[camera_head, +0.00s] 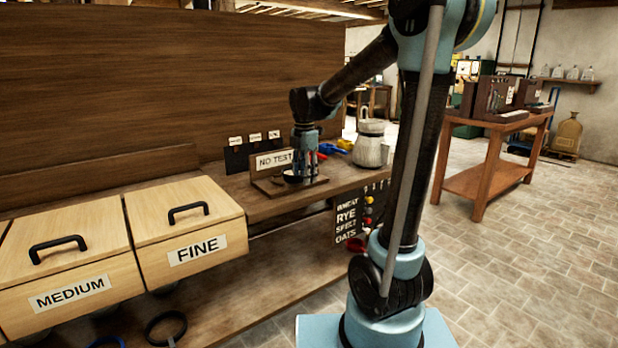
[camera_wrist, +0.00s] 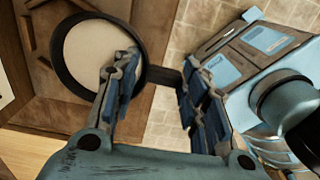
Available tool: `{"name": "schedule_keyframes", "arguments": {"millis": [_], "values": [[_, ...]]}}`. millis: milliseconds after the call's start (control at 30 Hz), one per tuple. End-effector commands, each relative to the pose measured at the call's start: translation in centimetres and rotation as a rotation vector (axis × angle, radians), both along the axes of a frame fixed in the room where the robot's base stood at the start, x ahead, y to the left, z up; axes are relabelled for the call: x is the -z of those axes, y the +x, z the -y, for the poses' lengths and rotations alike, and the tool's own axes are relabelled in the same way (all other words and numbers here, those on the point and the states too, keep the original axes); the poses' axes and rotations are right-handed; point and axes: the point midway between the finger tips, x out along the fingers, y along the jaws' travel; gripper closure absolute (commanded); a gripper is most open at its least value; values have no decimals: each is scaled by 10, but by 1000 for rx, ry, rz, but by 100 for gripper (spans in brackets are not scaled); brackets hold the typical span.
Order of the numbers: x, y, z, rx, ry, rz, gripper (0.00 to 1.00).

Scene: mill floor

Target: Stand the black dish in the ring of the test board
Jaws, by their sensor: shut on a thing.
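The black dish (camera_wrist: 57,52) shows in the wrist view as a round dark rim around a pale cream middle. A dark strip like a handle runs from its right side between the fingers of my gripper (camera_wrist: 163,72). My gripper is shut on the dish. In the head view my gripper (camera_head: 301,166) points down over the test board (camera_head: 314,187), a wooden base with an upright "NO TEST" sign (camera_head: 273,160). The dish is small there, low at the board. The ring cannot be made out, and I cannot tell whether the dish touches the board.
Wooden bins marked MEDIUM (camera_head: 68,292) and FINE (camera_head: 195,250) stand left of the board. A pale grey canister (camera_head: 370,150) and a blue thing (camera_head: 330,149) are on the bench to its right. A grain-name panel (camera_head: 350,214) hangs at the bench front.

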Motion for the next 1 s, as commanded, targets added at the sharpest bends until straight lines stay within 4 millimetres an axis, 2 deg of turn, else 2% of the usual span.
{"name": "schedule_keyframes", "arguments": {"millis": [767, 1000], "values": [[6, 52, -34, 2, 0, 0, 90], [20, 51, -33, 2, 0, 0, 90]]}}
